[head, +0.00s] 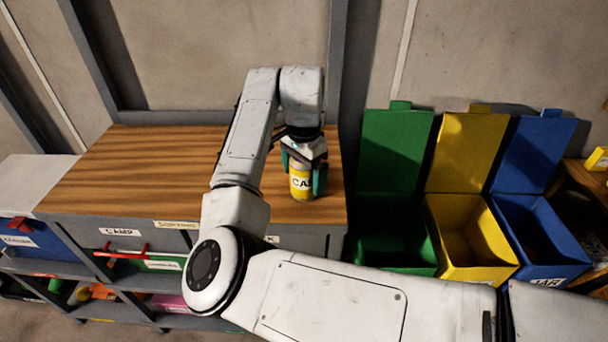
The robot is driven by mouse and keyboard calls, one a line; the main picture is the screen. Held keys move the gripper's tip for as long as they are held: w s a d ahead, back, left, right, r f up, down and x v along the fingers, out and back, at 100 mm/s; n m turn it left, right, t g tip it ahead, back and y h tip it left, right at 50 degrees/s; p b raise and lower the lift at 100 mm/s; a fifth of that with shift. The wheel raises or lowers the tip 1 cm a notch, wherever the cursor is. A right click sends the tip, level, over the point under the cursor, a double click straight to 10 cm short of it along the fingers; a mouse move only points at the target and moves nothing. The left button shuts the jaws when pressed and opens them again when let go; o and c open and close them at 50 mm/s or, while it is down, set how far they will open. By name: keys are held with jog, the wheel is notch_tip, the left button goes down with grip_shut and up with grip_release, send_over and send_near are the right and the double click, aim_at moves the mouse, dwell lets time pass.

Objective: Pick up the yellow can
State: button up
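The yellow can (301,184) stands upright near the right end of the wooden worktop, with a white label band on it. My gripper (304,177) points down over the can, with one dark green finger on its left and one on its right. The fingers are around the can's upper part. Whether they press on its sides cannot be told from this view. The can's top is hidden under the gripper, and its base appears to be at the worktop surface.
The wooden worktop (140,165) is clear to the left. Open green (395,240), yellow (470,235) and blue (540,235) bins stand to the right, lids raised. Shelves with labelled boxes (40,240) are below the worktop. A grey wall post (337,60) rises behind.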

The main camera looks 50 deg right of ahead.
jog(key=c, duration=0.9)
jog(key=shift+r, duration=0.1)
jog(key=shift+c, duration=0.2)
